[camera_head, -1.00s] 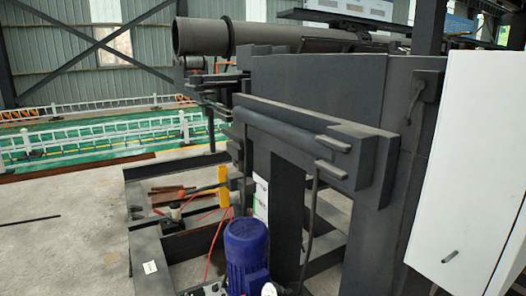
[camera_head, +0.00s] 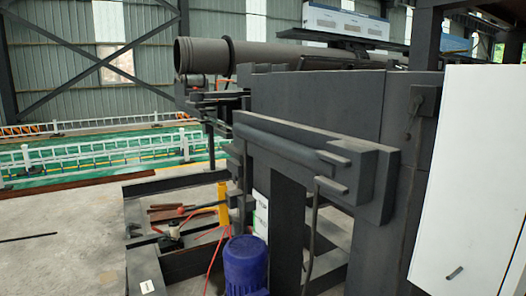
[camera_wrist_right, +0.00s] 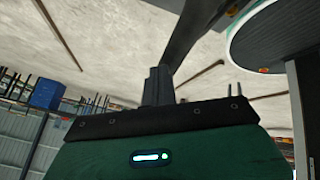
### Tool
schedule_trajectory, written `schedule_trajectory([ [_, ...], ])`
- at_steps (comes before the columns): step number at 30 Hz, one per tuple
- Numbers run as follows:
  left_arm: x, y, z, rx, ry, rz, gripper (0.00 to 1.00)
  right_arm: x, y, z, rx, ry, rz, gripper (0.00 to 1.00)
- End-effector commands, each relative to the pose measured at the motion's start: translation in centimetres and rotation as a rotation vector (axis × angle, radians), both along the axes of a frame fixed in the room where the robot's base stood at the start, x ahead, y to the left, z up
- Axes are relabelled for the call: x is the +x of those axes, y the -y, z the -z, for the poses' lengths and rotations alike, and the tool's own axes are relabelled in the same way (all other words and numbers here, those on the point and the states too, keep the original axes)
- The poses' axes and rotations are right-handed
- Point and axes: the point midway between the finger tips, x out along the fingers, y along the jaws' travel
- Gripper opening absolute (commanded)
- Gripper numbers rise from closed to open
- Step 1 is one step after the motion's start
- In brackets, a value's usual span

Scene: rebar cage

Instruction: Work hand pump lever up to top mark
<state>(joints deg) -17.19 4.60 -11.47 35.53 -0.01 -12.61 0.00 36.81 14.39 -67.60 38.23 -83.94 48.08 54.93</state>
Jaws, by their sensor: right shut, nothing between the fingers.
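In the head view, a lever with a red knob (camera_head: 180,210) stands inside the dark floor frame at the lower left, beside an upright yellow piece (camera_head: 223,204). A small, partly unclear fitting (camera_head: 170,236) sits below the knob, with red hoses near it. I cannot make out a top mark. Neither gripper shows in the head view. In the right wrist view, my right gripper (camera_wrist_right: 158,86) shows as dark fingers, shut and empty, away from the lever. My left gripper is out of view.
A blue motor (camera_head: 246,266) stands right of the lever. A heavy dark beam structure (camera_head: 310,145) and a white cabinet (camera_head: 468,180) fill the right side. The dark floor frame (camera_head: 137,222) surrounds the lever area. Concrete floor (camera_head: 60,250) on the left is mostly clear.

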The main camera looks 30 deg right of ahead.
Motion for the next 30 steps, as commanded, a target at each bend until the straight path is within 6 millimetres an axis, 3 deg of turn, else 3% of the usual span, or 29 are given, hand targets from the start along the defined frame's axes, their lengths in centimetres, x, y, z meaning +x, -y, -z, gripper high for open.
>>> schedule_trajectory([
  [5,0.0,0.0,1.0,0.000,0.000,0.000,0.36,-0.1,-0.3,1.2,-0.001,-0.001,-0.001,0.00],
  [30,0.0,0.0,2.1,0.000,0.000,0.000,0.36,-0.1,-0.7,2.5,-0.001,0.000,0.000,0.00],
])
